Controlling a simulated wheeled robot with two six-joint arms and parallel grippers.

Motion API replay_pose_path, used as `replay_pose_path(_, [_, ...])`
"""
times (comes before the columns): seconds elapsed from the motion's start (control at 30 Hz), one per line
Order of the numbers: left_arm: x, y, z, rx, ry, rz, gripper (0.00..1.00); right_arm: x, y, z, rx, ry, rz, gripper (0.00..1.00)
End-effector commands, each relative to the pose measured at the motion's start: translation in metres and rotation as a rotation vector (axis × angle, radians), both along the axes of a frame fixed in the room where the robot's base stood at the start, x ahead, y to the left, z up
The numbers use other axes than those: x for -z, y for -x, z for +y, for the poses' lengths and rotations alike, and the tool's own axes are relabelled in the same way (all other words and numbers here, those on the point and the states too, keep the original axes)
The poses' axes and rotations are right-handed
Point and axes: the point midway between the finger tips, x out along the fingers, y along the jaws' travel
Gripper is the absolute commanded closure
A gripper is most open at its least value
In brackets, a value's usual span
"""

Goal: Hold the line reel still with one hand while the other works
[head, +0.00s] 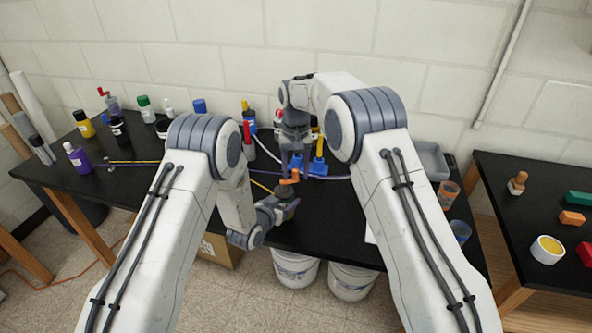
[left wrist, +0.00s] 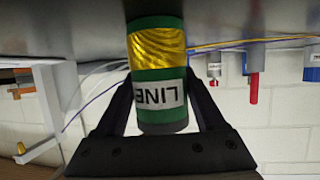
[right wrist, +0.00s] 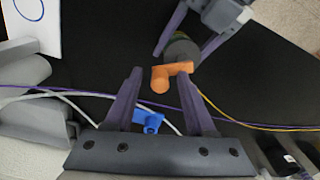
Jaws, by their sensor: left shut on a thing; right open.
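The line reel (left wrist: 158,92) is a green cylinder wound with yellow line, with a white label reading LINE. It also shows in the head view (head: 285,198), standing on the black table near its front edge. My left gripper (left wrist: 160,84) is shut on the reel, one finger on each side. An orange crank-like piece (right wrist: 168,77) sits at the top of the reel and shows in the head view (head: 290,178). My right gripper (head: 291,168) is open above it; in the right wrist view the piece appears between and just beyond the fingertips. I cannot tell whether they touch it.
A blue fixture (head: 316,168) with a yellow upright stands behind the reel. Yellow, purple and white lines run across the black table (head: 330,225). Bottles, including a purple one (head: 77,158), stand at the left. A grey tray (head: 431,160) and cups are at the right.

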Motion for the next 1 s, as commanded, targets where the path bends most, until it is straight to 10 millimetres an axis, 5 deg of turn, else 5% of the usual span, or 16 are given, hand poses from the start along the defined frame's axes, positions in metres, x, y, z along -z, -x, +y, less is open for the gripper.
replay_pose_path(0.07, [-0.001,0.0,0.0,0.0,0.0,-0.001,0.92,0.0,0.0,0.0,0.0,0.0,0.0,0.45])
replay_pose_path(0.1, [-0.001,0.0,0.0,0.0,0.0,-0.001,0.92,0.0,0.0,0.0,0.0,0.0,0.0,0.52])
replay_pose_path(0.23, [0.0,0.0,0.0,0.0,0.0,-0.001,0.92,0.0,0.0,0.0,0.0,0.0,0.0,1.0])
replay_pose_path(0.63, [0.0,0.0,0.0,0.0,0.0,-0.001,0.92,0.0,-0.002,0.0,-0.048,0.0,0.001,1.0])
replay_pose_path(1.0, [0.0,0.0,0.0,0.0,-0.001,0.0,0.92,-0.001,-0.01,0.004,-0.302,-0.001,0.002,1.0])
